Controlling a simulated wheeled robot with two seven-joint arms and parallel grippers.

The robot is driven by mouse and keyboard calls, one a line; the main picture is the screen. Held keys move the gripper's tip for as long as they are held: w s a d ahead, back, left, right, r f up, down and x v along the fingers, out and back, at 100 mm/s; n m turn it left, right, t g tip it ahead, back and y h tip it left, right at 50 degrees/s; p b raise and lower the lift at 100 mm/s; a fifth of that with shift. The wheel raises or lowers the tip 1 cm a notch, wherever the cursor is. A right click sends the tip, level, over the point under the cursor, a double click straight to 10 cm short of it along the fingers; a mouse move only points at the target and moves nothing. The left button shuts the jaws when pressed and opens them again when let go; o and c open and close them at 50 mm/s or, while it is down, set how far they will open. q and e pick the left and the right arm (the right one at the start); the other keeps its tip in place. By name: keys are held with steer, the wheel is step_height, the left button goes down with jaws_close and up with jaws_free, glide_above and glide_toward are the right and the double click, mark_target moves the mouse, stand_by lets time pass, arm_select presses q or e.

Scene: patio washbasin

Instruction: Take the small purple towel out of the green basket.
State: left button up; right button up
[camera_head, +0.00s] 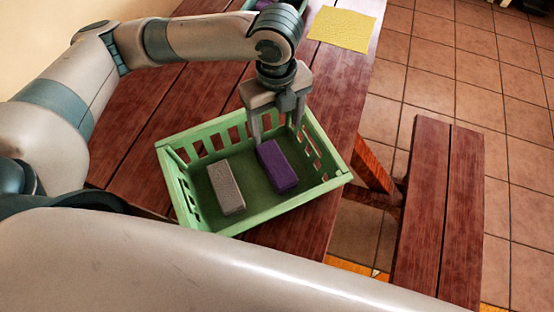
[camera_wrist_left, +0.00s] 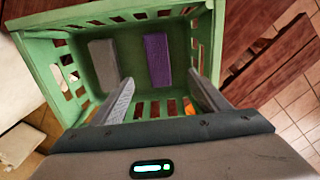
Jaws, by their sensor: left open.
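The small purple towel (camera_head: 277,166) lies folded as a block in the right half of the green basket (camera_head: 258,221). It also shows in the left wrist view (camera_wrist_left: 157,60). My left gripper (camera_head: 274,138) points down at the far side of the basket, just beyond the towel, with nothing between its fingers. Its two open fingers (camera_wrist_left: 165,90) show in the left wrist view, with the towel ahead between their lines. I cannot tell exactly how far the fingertips reach into the basket. My right gripper is not in view.
A grey folded block (camera_head: 225,187) lies left of the towel in the same basket. The basket stands on a red-brown wooden table (camera_head: 140,149). A yellow cloth (camera_head: 342,28) lies at the far end, near another green basket (camera_head: 301,5). A wooden bench (camera_head: 435,215) stands at the right.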

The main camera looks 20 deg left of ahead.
mark_target(274, 160)
arm_select(q)
steer(key=shift+s, duration=0.1)
step_height(274, 160, down, 12)
steer(key=shift+f+p, duration=0.1)
steer(key=shift+p, duration=1.05)
steer(key=shift+a+f+p, duration=0.1)
steer(key=shift+f+p, duration=0.25)
steer(key=shift+f, duration=0.1)
steer(key=f, duration=0.1)
steer(key=f+p, duration=0.1)
steer(key=f, duration=0.2)
steer(key=shift+s+a, duration=0.2)
steer(key=shift+s, duration=0.05)
steer(key=shift+f, duration=0.15)
steer(key=shift+w, duration=0.1)
steer(key=c, duration=1.1)
